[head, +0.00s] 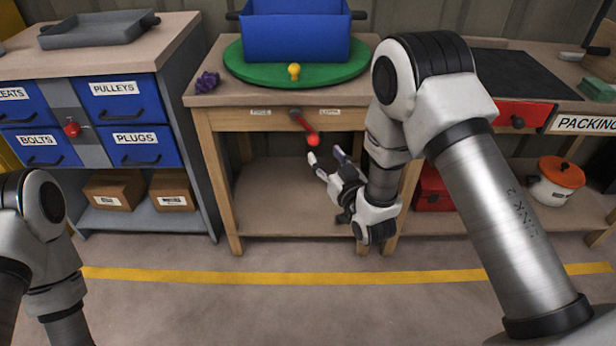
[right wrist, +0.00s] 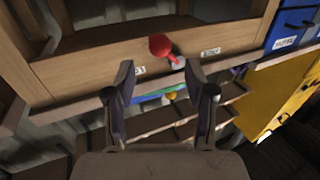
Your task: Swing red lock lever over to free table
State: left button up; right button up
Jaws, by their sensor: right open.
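The red lock lever (head: 304,123) hangs from a grey pivot on the front rail of the wooden bench, slanting down to the right and ending in a red ball. Small white labels sit left and right of it; their lettering is too small to read surely. The round green table (head: 240,68) lies on the bench top above. My right gripper (head: 325,157) is open and empty, just below the ball, apart from it. In the right wrist view the ball (right wrist: 160,45) shows beyond the open fingers (right wrist: 161,78). My left gripper is out of view.
A blue bin (head: 295,36) stands on the green table, with a yellow knob (head: 294,71) at its front edge. A purple object (head: 207,82) lies at the left of the bench top. A blue-drawer cabinet (head: 130,98) stands left. The bench's lower shelf (head: 280,195) is largely clear.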

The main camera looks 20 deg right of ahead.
aim_at(316, 143)
jog(key=shift+w+f, duration=0.15)
jog(key=shift+w, duration=0.05)
jog(key=w, duration=0.2)
jog(key=w+b, duration=0.1)
jog(key=w, duration=0.4)
jog(key=shift+w+a+r+b, duration=0.15)
jog(key=shift+a+r+b, duration=0.1)
jog(key=shift+a+b, duration=0.15)
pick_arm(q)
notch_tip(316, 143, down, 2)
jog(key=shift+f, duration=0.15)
pick_arm(e)
grip_shut()
